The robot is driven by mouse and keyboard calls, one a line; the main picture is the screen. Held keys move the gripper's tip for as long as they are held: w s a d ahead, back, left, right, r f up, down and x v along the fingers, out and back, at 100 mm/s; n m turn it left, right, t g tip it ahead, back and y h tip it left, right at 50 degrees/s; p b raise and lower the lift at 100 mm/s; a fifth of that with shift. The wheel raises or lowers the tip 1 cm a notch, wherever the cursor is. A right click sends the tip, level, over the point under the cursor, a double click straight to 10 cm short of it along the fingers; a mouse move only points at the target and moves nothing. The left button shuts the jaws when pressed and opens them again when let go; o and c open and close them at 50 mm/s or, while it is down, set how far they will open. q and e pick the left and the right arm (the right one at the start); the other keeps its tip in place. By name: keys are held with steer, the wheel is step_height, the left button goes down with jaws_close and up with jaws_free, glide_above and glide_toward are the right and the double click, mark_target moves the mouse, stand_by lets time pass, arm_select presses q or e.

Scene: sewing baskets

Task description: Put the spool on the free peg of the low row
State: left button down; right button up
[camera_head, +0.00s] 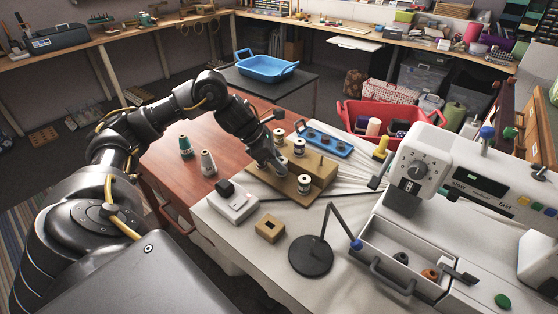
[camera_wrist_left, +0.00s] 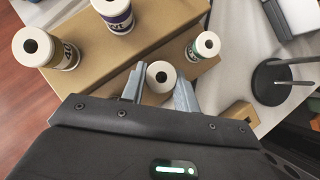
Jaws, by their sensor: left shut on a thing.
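A tan stepped peg rack (camera_head: 318,186) stands on the pale table. Two spools, a far one (camera_head: 279,137) and a nearer one (camera_head: 299,147), stand on its upper level; in the left wrist view they show at the upper left (camera_wrist_left: 36,47) and top (camera_wrist_left: 118,18). Another spool (camera_head: 304,184) with a green label stands on the low step, also seen in the left wrist view (camera_wrist_left: 203,46). My left gripper (camera_head: 279,168) is shut on a white-topped spool (camera_wrist_left: 161,77) at the low step, beside the green-labelled one. The peg under the held spool is hidden.
A white box with a black top (camera_head: 232,203), a small brown block (camera_head: 270,228) and a black round stand (camera_head: 311,256) are close in front. The sewing machine (camera_head: 425,165) is at right. A blue tray (camera_head: 328,142) lies behind the rack. Two thread cones (camera_head: 208,163) stand left.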

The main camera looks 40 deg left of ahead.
arm_select(q)
steer(key=shift+f+b, duration=0.85)
steer(key=shift+f, duration=0.2)
steer(key=c, duration=1)
jaws_free()
steer(key=shift+o, duration=0.2)
steer(key=shift+r, duration=0.1)
steer(key=v, duration=1)
steer(key=shift+s+r, duration=0.15)
steer(key=shift+r, duration=0.15)
steer(key=shift+a, duration=0.15)
